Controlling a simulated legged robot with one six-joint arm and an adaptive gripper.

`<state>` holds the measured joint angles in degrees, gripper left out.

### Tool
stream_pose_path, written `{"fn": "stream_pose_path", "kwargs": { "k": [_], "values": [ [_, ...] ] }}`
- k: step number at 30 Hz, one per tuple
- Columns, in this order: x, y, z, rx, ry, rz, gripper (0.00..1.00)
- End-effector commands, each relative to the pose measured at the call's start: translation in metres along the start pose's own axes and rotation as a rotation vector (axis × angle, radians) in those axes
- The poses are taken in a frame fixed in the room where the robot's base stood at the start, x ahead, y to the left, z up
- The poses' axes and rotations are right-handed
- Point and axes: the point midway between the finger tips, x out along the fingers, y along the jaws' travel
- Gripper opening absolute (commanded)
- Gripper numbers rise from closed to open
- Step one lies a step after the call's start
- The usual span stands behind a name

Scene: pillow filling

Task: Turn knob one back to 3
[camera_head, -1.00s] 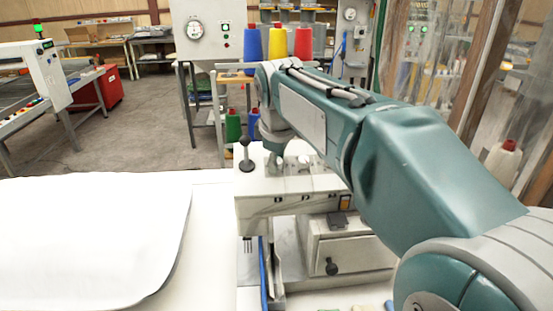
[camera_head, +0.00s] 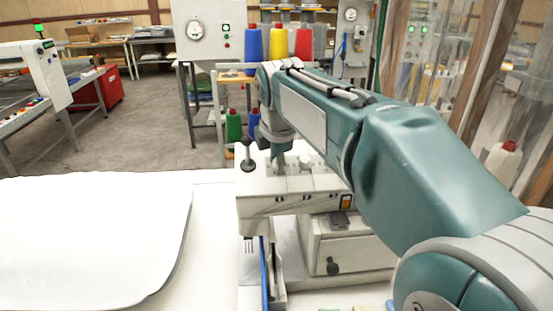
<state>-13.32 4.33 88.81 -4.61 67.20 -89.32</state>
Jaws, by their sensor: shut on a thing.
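The white sewing machine (camera_head: 262,206) stands on the white table, with a row of small knobs on top of its head. A pale knob (camera_head: 305,162) shows on the right of that row. My gripper (camera_head: 278,160) points down onto the top of the machine head and is shut on a knob, which it mostly hides. Whether this is knob one, and what number it is set to, cannot be read here. My own arm reaches in from the right.
A large white pillow (camera_head: 90,240) lies on the table at left. A black-topped post (camera_head: 248,160) stands on the machine just left of my gripper. Blue, yellow and red thread cones (camera_head: 278,42) stand behind. Small coloured pieces lie at the front edge.

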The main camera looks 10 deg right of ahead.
Motion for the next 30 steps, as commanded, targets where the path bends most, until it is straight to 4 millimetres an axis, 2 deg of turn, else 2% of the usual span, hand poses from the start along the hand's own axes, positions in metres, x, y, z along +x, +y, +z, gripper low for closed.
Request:
{"fn": "stream_pose_path", "kwargs": {
  "k": [1, 7, 16, 17, 18, 20, 23, 24, 30],
  "values": [
    [0.0067, -0.0030, 0.0022, -0.050, -0.004, -0.018, 0.11],
    [0.0067, -0.0030, 0.0034, -0.251, -0.003, -0.017, 0.11],
    [0.0067, -0.0030, 0.0049, -0.291, -0.004, -0.016, 0.11],
    [0.0067, -0.0030, 0.0050, -0.291, -0.004, -0.016, 0.47],
    [0.0068, -0.0030, 0.0052, -0.290, -0.004, -0.016, 0.59],
    [0.0067, -0.0029, 0.0052, -0.290, -0.004, -0.016, 0.71],
    [0.0061, -0.0026, 0.0046, -0.289, -0.004, -0.014, 0.97],
    [0.0056, -0.0023, 0.0040, -0.289, -0.004, -0.013, 1.00],
    [0.0036, -0.0010, 0.0000, -0.291, -0.004, -0.009, 1.00]
  ]
}}
